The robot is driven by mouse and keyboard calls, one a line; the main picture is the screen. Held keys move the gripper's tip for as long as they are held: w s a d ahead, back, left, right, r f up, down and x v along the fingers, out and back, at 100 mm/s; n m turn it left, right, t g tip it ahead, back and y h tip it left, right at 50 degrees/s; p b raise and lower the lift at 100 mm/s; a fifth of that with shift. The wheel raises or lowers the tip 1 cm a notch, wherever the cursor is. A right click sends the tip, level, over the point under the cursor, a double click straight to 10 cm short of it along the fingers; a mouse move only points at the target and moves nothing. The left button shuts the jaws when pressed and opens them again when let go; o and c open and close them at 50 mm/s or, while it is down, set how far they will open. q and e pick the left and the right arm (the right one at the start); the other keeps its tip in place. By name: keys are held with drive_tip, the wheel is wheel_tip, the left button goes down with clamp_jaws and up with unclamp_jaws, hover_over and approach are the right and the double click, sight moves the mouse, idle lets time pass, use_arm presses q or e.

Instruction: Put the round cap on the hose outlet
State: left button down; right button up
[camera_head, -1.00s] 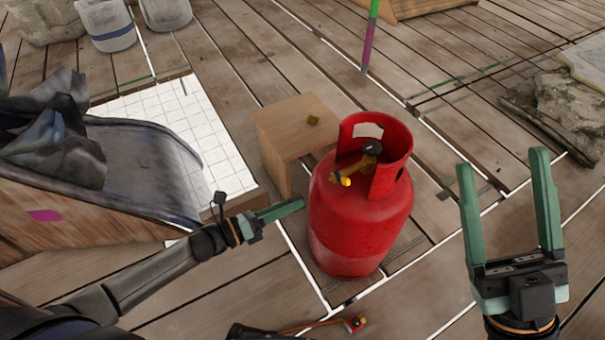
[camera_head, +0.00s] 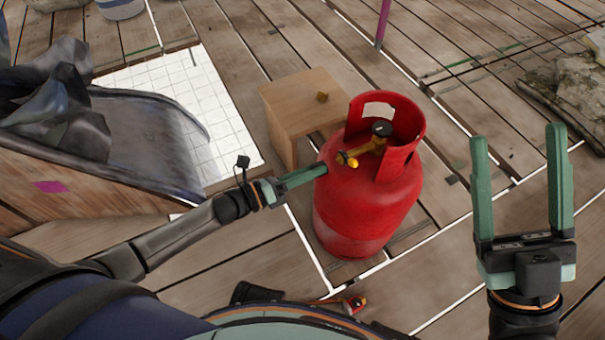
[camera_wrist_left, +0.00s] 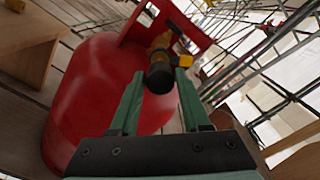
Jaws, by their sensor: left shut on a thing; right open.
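A red gas cylinder (camera_head: 345,215) stands upright with a brass valve under its collar. A yellow outlet (camera_head: 351,161) points toward my left gripper; a black knob (camera_head: 381,129) tops the valve. My left gripper (camera_head: 322,168) reaches in from the left, its tips close to the outlet. In the left wrist view, a dark round piece, which looks like the round cap (camera_wrist_left: 159,77), sits between the fingertips, in front of the brass valve (camera_wrist_left: 160,45). Whether it touches the outlet is unclear. In the head view the cap is hidden. My right gripper (camera_head: 520,145) is open and empty, right of the cylinder.
A wooden stand (camera_head: 290,100) with a small brass-coloured piece (camera_head: 322,97) on it stands behind the left gripper. A red and black object (camera_head: 350,304) lies at the front. The cylinder's red collar (camera_head: 402,160) partly encloses the valve.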

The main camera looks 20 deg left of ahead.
sight(323, 163)
use_arm(q)
drive_tip(key=shift+b+x, duration=0.35)
drive_tip(key=shift+x, duration=1.3)
drive_tip(key=shift+w+a+r, duration=0.1)
idle(0.8)
drive_tip(key=shift+w+d+b, duration=0.3)
drive_tip(key=shift+d, duration=0.05)
idle(0.4)
drive_tip(key=shift+c, duration=1.4)
unclamp_jaws()
drive_tip(key=p+v, duration=0.3)
drive_tip(key=v, duration=0.9)
drive_tip(key=shift+s+a, duration=0.15)
drive_tip(key=shift+s, duration=0.1)
